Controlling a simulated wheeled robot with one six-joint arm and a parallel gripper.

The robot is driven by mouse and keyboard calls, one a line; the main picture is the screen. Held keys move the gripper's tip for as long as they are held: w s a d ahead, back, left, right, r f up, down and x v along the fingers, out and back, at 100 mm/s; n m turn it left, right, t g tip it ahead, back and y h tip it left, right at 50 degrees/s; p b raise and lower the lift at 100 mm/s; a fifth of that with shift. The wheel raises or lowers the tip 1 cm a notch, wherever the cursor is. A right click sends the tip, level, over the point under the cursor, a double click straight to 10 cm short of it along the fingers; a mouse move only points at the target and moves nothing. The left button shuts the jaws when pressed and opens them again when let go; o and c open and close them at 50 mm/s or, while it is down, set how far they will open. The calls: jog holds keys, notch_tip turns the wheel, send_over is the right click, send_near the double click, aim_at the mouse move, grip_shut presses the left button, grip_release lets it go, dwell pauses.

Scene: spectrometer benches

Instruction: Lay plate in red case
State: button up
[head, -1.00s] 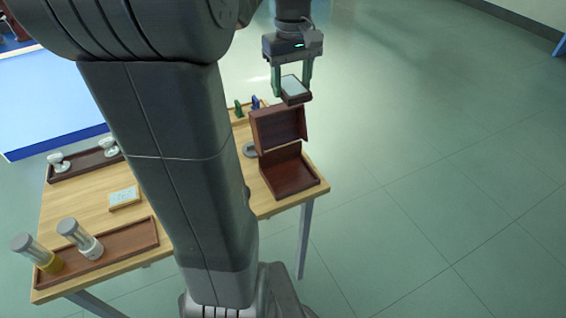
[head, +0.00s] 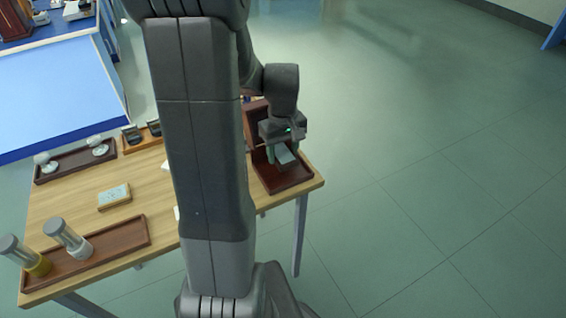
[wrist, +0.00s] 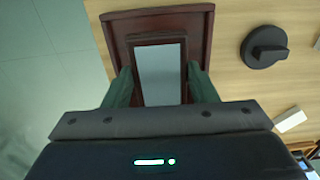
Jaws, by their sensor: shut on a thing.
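My gripper (head: 281,150) is shut on the plate (head: 286,155), which has a pale grey face and a dark reddish-brown border. In the wrist view the plate (wrist: 161,72) sits between the two green fingers. The red case (head: 290,184) stands open at the table's right corner, with its lid (head: 254,120) raised at the back, partly hidden by my arm. The gripper holds the plate over or within the case's base. In the wrist view the case (wrist: 113,28) surrounds the plate's far end. I cannot tell whether the plate touches the case floor.
In the wrist view a round dark knob-like object (wrist: 264,47) and a white piece (wrist: 290,121) lie beside the case. A brown tray (head: 125,238) with two cylinders, a small block (head: 114,197) and another tray (head: 72,164) are at left. Open floor lies right of the table.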

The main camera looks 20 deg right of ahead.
aim_at(283, 162)
jog(key=shift+f, duration=2.2)
jog(key=shift+f+b, duration=0.25)
jog(key=shift+b, duration=0.1)
jog(key=o, duration=1)
jog(key=shift+r, duration=0.1)
jog(key=shift+o, duration=0.2)
notch_tip(283, 162, up, 12)
jog(key=shift+r+p, duration=0.15)
jog(key=shift+p, duration=0.55)
